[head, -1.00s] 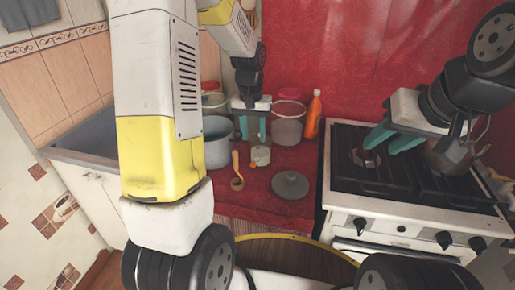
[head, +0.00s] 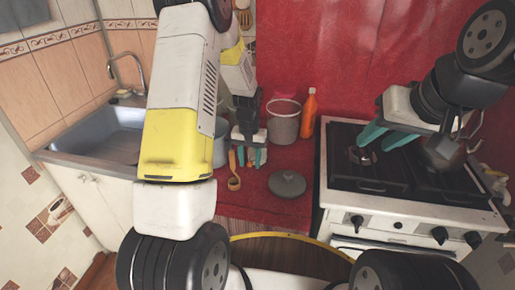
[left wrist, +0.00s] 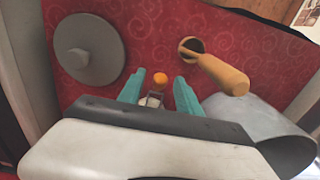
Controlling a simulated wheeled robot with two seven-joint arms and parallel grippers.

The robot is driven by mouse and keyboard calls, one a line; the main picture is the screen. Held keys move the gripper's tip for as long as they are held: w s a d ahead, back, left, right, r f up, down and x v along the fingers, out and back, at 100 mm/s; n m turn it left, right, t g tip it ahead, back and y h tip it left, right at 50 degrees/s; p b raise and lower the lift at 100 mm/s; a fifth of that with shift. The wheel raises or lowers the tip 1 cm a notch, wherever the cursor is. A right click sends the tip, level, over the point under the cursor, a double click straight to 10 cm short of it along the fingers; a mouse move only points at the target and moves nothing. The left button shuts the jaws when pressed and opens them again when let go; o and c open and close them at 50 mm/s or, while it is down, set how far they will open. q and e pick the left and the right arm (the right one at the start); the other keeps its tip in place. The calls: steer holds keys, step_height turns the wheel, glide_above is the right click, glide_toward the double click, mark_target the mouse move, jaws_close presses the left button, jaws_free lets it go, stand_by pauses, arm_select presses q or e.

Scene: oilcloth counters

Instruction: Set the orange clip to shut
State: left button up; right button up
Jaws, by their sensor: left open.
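A small orange round part (left wrist: 160,79), seemingly the orange clip, shows between the fingertips in the left wrist view. A small pale and grey piece (left wrist: 152,99) lies just below it in that picture. Whether the clip is open or shut is too small to tell. My left gripper (head: 249,157) is open, its teal fingers pointing down on either side of the clip; it also shows in the left wrist view (left wrist: 159,90). I cannot tell whether they touch it. In the head view the gripper hides the clip. My right gripper (head: 386,136) is open and empty over the stove.
A grey pot (head: 220,148), a bucket (head: 283,122) and an orange bottle (head: 308,112) stand close by. The stove (head: 410,190) is right, the sink (head: 105,138) left.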

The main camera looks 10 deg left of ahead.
arm_select(q)
jaws_close()
stand_by(1.4)
